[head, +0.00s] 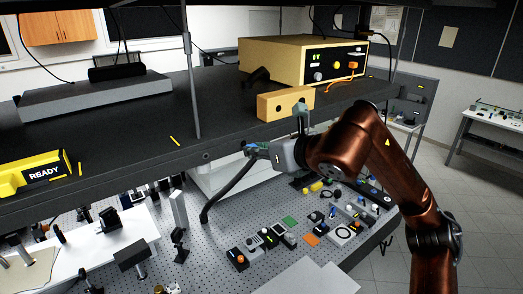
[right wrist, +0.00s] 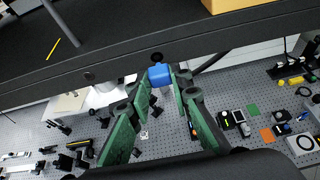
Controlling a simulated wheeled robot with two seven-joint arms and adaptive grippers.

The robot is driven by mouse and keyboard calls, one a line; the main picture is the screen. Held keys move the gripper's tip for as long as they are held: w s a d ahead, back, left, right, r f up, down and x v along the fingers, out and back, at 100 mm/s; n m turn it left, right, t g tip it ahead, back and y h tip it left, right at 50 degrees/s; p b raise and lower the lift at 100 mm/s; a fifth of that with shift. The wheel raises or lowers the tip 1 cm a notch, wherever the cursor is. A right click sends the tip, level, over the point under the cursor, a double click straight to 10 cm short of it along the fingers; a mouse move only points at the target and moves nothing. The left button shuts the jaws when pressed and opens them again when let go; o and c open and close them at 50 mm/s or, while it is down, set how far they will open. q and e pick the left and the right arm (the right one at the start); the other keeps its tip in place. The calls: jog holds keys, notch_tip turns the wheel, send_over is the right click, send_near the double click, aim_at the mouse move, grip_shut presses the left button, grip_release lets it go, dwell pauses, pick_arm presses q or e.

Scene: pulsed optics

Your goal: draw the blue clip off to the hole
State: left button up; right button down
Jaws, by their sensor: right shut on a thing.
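The blue clip (right wrist: 159,75) sits at the front edge of the dark shelf (right wrist: 120,66). In the head view the clip (head: 251,147) is small and partly covered by my gripper. My right gripper (head: 262,150) reaches it from the right; in the right wrist view its green-padded fingers (right wrist: 160,92) are closed in on the clip, one on each side. A dark round hole (right wrist: 88,77) shows in the shelf's front face, left of the clip; it also shows in the head view (head: 207,155). Another dark round spot (right wrist: 156,57) lies just above the clip. My left gripper is out of view.
A black curved hose-like piece (head: 226,192) hangs beneath the shelf edge near the gripper. A yellow block (head: 285,104) and a beige instrument (head: 300,60) stand on the shelf above. Below is a perforated optics table (head: 215,228) with several small parts. A thin post (head: 189,80) rises left.

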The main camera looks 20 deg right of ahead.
jog(key=shift+w+a, duration=0.35)
jog(key=shift+w, duration=0.45)
dwell(0.5)
jog(key=shift+w, duration=0.25)
jog(key=shift+s, duration=0.2)
jog(key=shift+w+r, duration=0.1)
jog(key=shift+w, duration=0.1)
jog(key=c, duration=1.8)
grip_release()
jog(key=shift+w+a, duration=0.15)
jog(key=shift+w, duration=0.15)
jog(key=shift+c, duration=0.2)
jog(key=shift+o, duration=0.8)
jog(key=shift+s, duration=0.2)
